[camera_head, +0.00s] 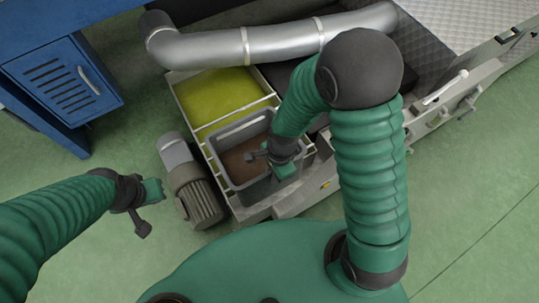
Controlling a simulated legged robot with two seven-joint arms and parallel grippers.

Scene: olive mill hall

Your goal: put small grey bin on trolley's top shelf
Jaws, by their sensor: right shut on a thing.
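The small grey bin (227,133) stands in the open frame at the front of the machine, with brown matter inside it. My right gripper (272,158) reaches down over its right side and is shut on the bin; the grasped spot is partly hidden by the gripper and arm. My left gripper (146,206) hangs above the floor at the left, apart from everything and empty; its jaw opening is not clear. I cannot make out the trolley or its top shelf in this view.
A yellow-green filled compartment (215,95) adjoins the bin behind. A grey motor (195,195) sits close left of the frame. A silver pipe (270,40) crosses behind. A blue cabinet (68,82) stands at upper left. Green floor (470,210) is clear at right.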

